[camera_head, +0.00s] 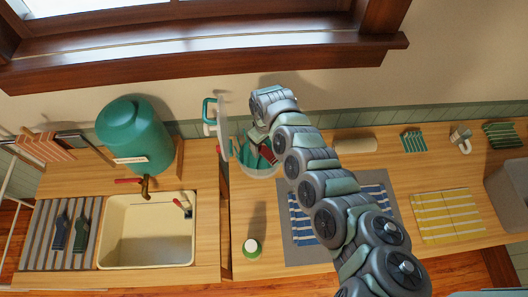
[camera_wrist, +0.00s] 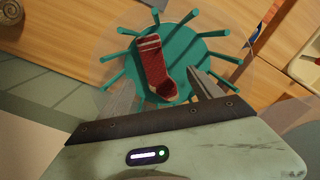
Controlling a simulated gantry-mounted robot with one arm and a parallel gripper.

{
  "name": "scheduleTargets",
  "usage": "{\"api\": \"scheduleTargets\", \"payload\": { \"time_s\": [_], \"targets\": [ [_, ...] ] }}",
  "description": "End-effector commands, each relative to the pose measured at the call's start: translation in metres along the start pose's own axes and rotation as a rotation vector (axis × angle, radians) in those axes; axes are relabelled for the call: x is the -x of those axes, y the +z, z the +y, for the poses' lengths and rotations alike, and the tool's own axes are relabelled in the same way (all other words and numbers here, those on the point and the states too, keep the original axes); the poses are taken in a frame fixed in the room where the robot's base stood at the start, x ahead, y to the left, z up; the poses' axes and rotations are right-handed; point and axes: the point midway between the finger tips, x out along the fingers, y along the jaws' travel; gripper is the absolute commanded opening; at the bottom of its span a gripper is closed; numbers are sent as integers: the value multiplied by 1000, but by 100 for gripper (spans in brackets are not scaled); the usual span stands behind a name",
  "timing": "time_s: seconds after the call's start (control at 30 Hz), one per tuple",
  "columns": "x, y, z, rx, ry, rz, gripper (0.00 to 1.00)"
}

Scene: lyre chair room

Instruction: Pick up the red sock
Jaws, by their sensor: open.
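The red sock (camera_wrist: 155,68), with pale bands near its top, lies on a teal round base with pegs (camera_wrist: 200,55) in the wrist view. This base sits inside a clear round tub (camera_head: 262,172), seen in the head view, where a bit of the red sock (camera_head: 267,151) shows. My gripper (camera_wrist: 161,78) is open, with one finger on each side of the sock's foot end. The fingers look apart from the sock; their exact height above it is hard to tell. In the head view my arm hides part of the tub.
An upright clear lid (camera_head: 223,128) with a teal handle stands at the tub's left. A teal tank (camera_head: 133,135) and a cream sink (camera_head: 150,232) are further left. Striped cloths lie to the right.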

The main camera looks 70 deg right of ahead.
Motion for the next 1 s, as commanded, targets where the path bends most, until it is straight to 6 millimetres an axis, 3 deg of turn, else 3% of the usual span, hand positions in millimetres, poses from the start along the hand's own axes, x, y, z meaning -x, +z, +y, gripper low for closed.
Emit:
{"api": "scheduleTargets", "payload": {
  "time_s": [0.33, 0.7, 1.0],
  "targets": [
    [-43, 0, 0, 3, 0, -3, 75],
    [-50, 0, 2, 0, 1, 1, 74],
    [-50, 0, 2, 0, 1, 1, 49]
  ]
}}
